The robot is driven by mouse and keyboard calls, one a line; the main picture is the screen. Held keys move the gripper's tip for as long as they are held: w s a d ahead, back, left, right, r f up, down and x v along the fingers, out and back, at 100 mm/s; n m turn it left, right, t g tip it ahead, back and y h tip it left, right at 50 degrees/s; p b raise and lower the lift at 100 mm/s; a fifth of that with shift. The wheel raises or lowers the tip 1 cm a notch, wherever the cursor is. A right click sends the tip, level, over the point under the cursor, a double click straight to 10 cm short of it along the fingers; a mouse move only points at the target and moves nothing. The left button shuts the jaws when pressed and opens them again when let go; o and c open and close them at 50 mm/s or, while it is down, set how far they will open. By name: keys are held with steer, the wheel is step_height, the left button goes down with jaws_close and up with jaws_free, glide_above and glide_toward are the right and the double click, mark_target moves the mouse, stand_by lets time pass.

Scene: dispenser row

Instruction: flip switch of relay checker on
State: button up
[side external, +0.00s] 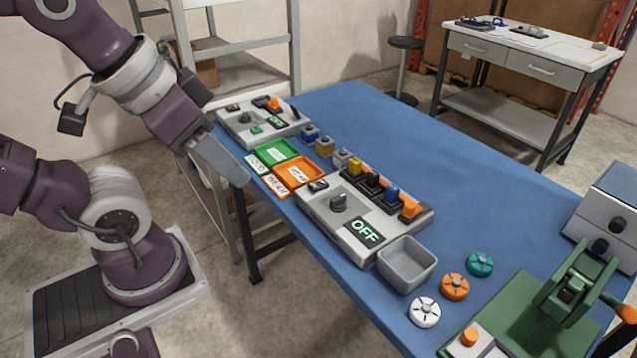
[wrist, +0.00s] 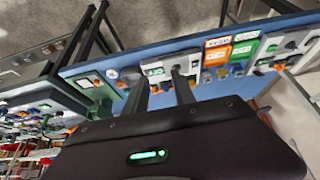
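A grey box (side external: 335,226) with a display reading OFF (side external: 364,232) stands on the blue table; I take it as the relay checker, though no name shows on it. Which one is the switch is unclear. My gripper (side external: 243,178) hangs left of the box, by the table edge, apart from it. In the wrist view my gripper (wrist: 159,76) has its fingers apart and empty, with the display (wrist: 155,71) seen between them.
A second grey box (side external: 240,131) with an orange part stands at the table's far end. Green (side external: 277,153) and orange (side external: 298,173) labelled trays and several small blocks lie between the boxes. A grey bin (side external: 407,265), round knobs and a green press (side external: 520,310) stand nearer.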

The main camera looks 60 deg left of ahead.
steer(key=w+n, duration=0.1)
steer(key=w, duration=0.1)
steer(key=w+a+r+n+g, duration=0.1)
steer(key=w+n, duration=0.1)
steer(key=w+r+n, duration=0.1)
steer(key=w, duration=0.1)
steer(key=shift+w+a+r+n+g, duration=0.15)
steer(key=shift+a+r+n+g, duration=0.15)
steer(key=shift+a+g, duration=0.1)
jaws_close()
steer(key=w+a+f+n+g, duration=0.1)
steer(key=w+a+f+n, duration=0.1)
steer(key=w, duration=0.4)
steer(key=w+a+f+n+g, duration=0.2)
steer(key=w+a+f+n, duration=0.1)
steer(key=w+a+n, duration=0.2)
steer(key=w+a+f+n+g, duration=0.2)
steer(key=w+a+f+n, duration=0.1)
steer(key=w+n, duration=0.3)
steer(key=shift+w+a+f, duration=0.2)
steer(key=shift+w+f, duration=0.05)
steer(key=shift+w, duration=0.15)
